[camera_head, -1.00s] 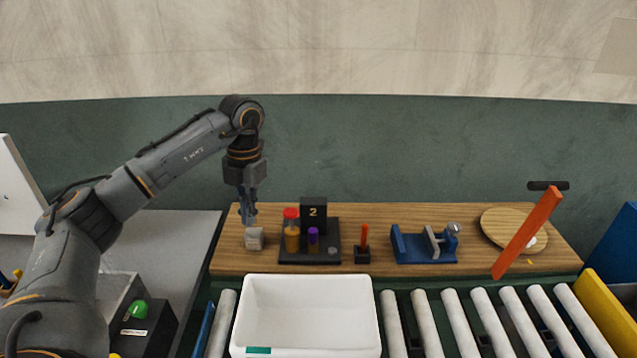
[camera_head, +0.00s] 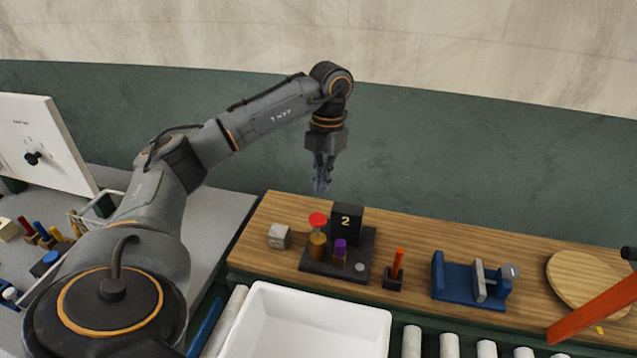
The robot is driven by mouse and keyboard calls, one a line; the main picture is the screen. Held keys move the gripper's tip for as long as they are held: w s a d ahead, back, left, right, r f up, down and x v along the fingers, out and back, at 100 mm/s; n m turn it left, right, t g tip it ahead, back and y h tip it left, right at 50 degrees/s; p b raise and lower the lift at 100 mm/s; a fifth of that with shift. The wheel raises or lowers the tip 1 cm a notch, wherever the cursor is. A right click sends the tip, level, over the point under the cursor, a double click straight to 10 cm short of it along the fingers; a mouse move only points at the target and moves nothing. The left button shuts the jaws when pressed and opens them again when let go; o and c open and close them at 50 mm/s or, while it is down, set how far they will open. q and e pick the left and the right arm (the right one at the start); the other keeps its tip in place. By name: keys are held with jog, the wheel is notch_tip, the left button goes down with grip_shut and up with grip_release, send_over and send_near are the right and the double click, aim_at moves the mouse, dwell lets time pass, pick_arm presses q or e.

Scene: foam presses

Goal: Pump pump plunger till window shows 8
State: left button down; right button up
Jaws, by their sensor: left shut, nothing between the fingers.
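The pump unit has a dark base (camera_head: 315,266) on the wooden board. On it stand an amber cylinder (camera_head: 317,245) with a red knob (camera_head: 318,219), a small purple-topped piece (camera_head: 340,246) and a black block with a window (camera_head: 346,222) that reads 2. Which piece is the pump plunger is not marked; the red knob looks like its top. My left gripper (camera_head: 321,190) is shut and empty, pointing down. In the picture its tips are just above the red knob, apart from it. My right gripper is not in view.
A pale cube (camera_head: 278,236) sits left of the pump. An orange stick in a holder (camera_head: 397,266), a blue vise (camera_head: 458,283) and a round wooden disc (camera_head: 580,276) with an orange bar (camera_head: 600,308) are to the right. A white bin (camera_head: 256,305) stands in front.

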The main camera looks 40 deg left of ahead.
aim_at(321, 216)
pick_arm(q)
notch_tip(321, 216, down, 3)
jog(key=shift+b, duration=1.15)
jog(key=f+b, duration=0.1)
jog(key=f, duration=0.1)
jog(key=f+b, duration=0.1)
jog(key=shift+s+b, duration=0.25)
jog(key=shift+b, duration=0.05)
jog(key=shift+f+b, duration=0.35)
jog(key=shift+f, duration=0.05)
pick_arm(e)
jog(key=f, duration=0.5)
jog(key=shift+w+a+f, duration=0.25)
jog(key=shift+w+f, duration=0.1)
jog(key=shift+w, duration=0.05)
pick_arm(q)
jog(key=shift+s+f+b, duration=0.1)
jog(key=shift+f+b, duration=1.05)
jog(key=shift+f, duration=0.8)
jog(key=shift+r+p, duration=0.25)
jog(key=shift+p, duration=0.1)
jog(key=w+r, duration=0.2)
jog(key=r, duration=0.4)
jog(key=w+r+p, duration=0.1)
jog(key=w+r, duration=0.1)
jog(key=r, duration=0.4)
jog(key=shift+w+r, duration=0.25)
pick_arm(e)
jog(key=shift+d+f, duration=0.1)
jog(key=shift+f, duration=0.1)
